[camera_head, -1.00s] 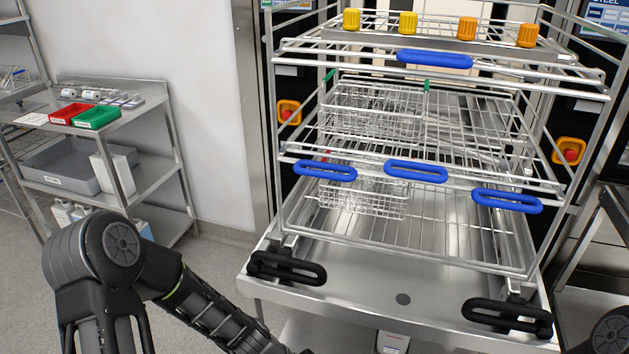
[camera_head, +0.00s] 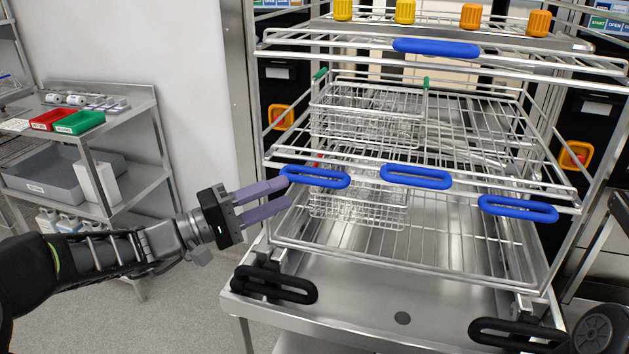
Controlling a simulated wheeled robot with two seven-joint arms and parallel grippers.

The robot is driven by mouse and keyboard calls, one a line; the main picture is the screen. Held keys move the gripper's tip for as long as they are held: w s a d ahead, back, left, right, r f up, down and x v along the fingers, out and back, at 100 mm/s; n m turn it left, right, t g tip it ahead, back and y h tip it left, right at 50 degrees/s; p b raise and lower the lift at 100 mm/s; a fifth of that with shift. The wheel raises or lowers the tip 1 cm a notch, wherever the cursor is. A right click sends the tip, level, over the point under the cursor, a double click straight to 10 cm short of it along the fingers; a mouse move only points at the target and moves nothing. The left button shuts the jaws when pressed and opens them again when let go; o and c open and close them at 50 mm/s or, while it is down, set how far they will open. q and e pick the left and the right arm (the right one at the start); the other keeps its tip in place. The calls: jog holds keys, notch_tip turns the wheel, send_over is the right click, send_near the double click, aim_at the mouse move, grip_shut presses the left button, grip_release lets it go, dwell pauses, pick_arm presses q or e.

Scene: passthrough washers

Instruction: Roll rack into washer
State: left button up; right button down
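The wire rack (camera_head: 440,243) is a tall steel frame with shelves, standing on a steel trolley (camera_head: 370,305) in front of the washer opening (camera_head: 282,85). Three blue handles line its middle front bar: left (camera_head: 316,177), middle (camera_head: 416,177) and right (camera_head: 518,209). Another blue handle (camera_head: 436,48) is on the upper bar. My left gripper (camera_head: 288,192) has purple fingers, spread apart and empty, pointing right. Its tips are at the left end of the left blue handle; I cannot tell whether they touch. My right gripper is out of view.
Wire baskets (camera_head: 365,112) sit inside the rack. Black trolley handles (camera_head: 275,284) project at the front corners. A steel shelf unit (camera_head: 125,185) with red and green bins (camera_head: 78,122) stands at left. Floor is free between it and the trolley.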

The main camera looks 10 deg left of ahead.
aim_at(313, 181)
pick_arm(q)
jog(key=x, duration=0.7)
jog(key=shift+w+d+p, duration=0.3)
jog(key=shift+d+p, duration=0.05)
jog(key=shift+c, duration=0.5)
grip_shut()
jog(key=shift+f, duration=0.1)
dwell(0.7)
